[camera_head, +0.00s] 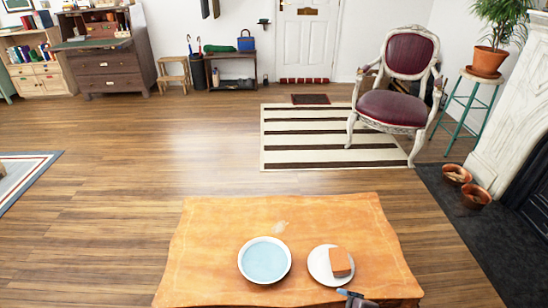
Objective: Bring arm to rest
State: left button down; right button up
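What appears to be the tip of my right gripper (356,298) shows at the bottom edge, right of centre, as a small dark and pale-blue shape. It is at the near edge of the wooden table, just below the white plate. Most of it is cut off by the frame, so whether it is open or shut cannot be told. My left gripper is not in view.
The wooden table (200,250) holds a bowl with a pale-blue inside (265,260) and a white plate (318,266) with an orange-brown block (340,262). The table's left part is clear. A red armchair (398,105) stands on a striped rug (290,157) beyond.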

jog(key=s+d+r+m+t+h+p, duration=0.2)
jog(key=s+d+r+m, duration=0.1)
jog(key=s+d+m, duration=0.2)
jog(key=s+d+r+m+t+h+p, duration=0.1)
jog(key=s+d+m, duration=0.4)
jog(key=s+m, duration=0.5)
notch_tip(320, 180, up, 3)
jog(key=shift+s+d+f+t+h+p, duration=0.2)
jog(key=shift+s+d+t+h+p, duration=0.15)
jog(key=shift+h, duration=0.45)
